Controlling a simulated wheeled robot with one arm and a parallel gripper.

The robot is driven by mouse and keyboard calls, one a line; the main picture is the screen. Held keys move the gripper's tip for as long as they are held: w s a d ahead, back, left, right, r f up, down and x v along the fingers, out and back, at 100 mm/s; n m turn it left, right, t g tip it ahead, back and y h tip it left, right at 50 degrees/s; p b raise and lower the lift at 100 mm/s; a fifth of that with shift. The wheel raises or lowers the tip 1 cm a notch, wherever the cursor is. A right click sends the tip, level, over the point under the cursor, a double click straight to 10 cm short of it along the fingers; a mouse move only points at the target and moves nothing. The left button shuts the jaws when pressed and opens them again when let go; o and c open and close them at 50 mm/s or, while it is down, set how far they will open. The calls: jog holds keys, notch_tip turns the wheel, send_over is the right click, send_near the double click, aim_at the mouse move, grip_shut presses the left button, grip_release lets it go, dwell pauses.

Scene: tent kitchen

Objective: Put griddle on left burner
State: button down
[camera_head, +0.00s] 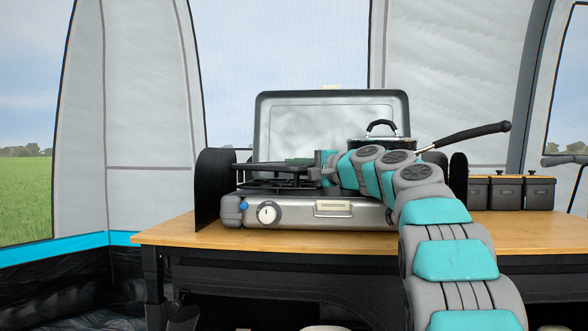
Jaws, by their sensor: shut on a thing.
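The camp stove (295,211) stands on the wooden table with its grey lid raised behind. A dark flat thing, which looks like the griddle (262,166), is level above the stove's left burner (268,188). A narrow gap seems to show between it and the grate, but I cannot tell whether any part touches. My gripper (319,168) reaches in from the right and is shut on the griddle's right end. The fingertips are small and partly hidden by the arm.
A dark pot (370,144) with a looped lid handle stands at the stove's right side, partly behind my arm. A long black pan handle (470,135) sticks out to the right. Several dark canisters (508,192) stand on the table (190,232) at right. The table's front left is clear.

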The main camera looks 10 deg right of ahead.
jog(key=shift+w+f, duration=0.15)
jog(key=shift+f, duration=0.65)
jog(key=c, duration=0.9)
grip_release()
jog(key=shift+w+a+f+b, duration=0.1)
jog(key=shift+f+b, duration=0.2)
jog(key=shift+f, duration=0.1)
jog(key=shift+o, duration=0.2)
jog(key=shift+f, duration=0.2)
jog(key=shift+g, duration=0.3)
jog(key=shift+r+p, duration=0.3)
jog(key=v, duration=0.7)
jog(key=r+v, duration=0.1)
jog(key=v, duration=0.3)
jog(key=shift+r, duration=0.15)
jog(key=shift+s+d+r, duration=0.25)
jog(key=shift+s+d, duration=0.05)
jog(key=shift+s, duration=0.4)
